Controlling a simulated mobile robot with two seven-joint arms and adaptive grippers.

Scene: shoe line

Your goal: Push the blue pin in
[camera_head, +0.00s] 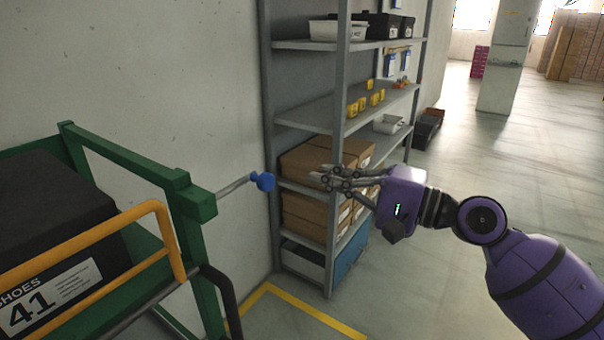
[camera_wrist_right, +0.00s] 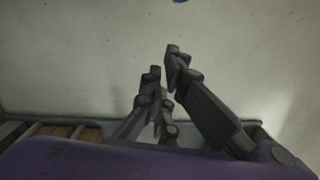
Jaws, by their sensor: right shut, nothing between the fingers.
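The blue pin (camera_head: 263,181) is a blue knob on the end of a thin metal rod that sticks out to the right from the corner of the green frame (camera_head: 187,194). A length of the bare rod (camera_head: 233,187) shows between frame and knob. My right gripper (camera_head: 318,176) is shut and empty, to the right of the knob and apart from it, with its fingers pointing left. In the right wrist view, the fingers (camera_wrist_right: 161,62) show against the wall, and a sliver of the blue knob (camera_wrist_right: 180,1) shows at the top edge. My left gripper is not in view.
A grey shelf rack (camera_head: 337,130) with cardboard boxes (camera_head: 305,163), yellow items and bins stands behind my right gripper. A yellow rail (camera_head: 90,236) and a black shoe box (camera_head: 45,215) are at the left. Open floor (camera_head: 440,240) lies at the right.

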